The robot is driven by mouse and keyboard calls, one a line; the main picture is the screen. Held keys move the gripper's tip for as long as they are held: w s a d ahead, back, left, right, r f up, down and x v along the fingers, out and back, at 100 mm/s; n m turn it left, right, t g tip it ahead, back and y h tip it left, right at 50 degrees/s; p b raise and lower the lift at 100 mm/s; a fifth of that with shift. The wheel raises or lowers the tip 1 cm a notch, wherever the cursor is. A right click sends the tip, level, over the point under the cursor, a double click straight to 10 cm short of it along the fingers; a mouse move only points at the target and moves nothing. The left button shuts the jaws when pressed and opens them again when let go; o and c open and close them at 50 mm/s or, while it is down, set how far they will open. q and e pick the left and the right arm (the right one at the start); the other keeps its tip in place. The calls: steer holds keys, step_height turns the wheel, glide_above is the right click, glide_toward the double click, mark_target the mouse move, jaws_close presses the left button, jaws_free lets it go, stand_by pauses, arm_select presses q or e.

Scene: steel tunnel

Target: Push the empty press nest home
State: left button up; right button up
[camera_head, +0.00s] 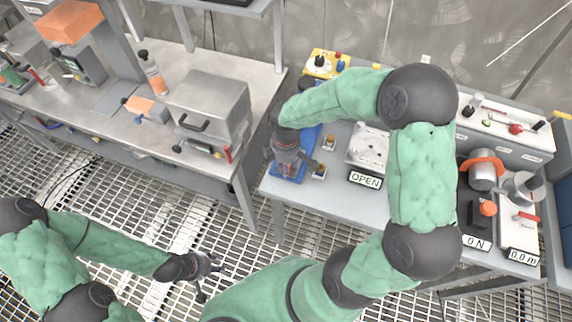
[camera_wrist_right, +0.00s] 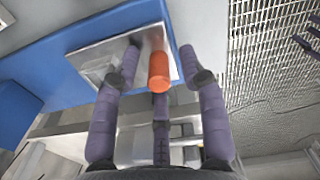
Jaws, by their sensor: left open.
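My right gripper (camera_head: 303,163) reaches over the left part of the grey bench, above a blue base (camera_head: 286,171). It hides much of what is there. In the right wrist view its fingers stand spread around an orange cylinder (camera_wrist_right: 159,70), with visible gaps on both sides. The cylinder stands out from a metal plate (camera_wrist_right: 95,63) on the blue base (camera_wrist_right: 125,20). I cannot tell for sure which part is the press nest. My left gripper (camera_head: 212,268) is open and empty, low over the grating floor, away from the bench.
The grey bench (camera_head: 340,205) bears signs reading OPEN (camera_head: 365,180), 0 N (camera_head: 477,243) and 0.0 m (camera_head: 522,256). A yellow-topped control box (camera_head: 322,62) stands behind my right gripper. A second table (camera_head: 120,125) with a metal box (camera_head: 208,105) is at left. Grating floor lies between.

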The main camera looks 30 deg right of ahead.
jaws_close()
steer(key=w+d+p, duration=0.1)
steer(key=w+d, duration=0.1)
steer(key=w+d+p, duration=0.1)
steer(key=w+d, duration=0.1)
steer(key=shift+d+r, duration=0.15)
steer(key=shift+d, duration=0.1)
steer(key=shift+w+d, duration=0.4)
steer(key=shift+d, duration=0.05)
steer(key=shift+o, duration=0.2)
jaws_free()
steer(key=shift+a, duration=0.1)
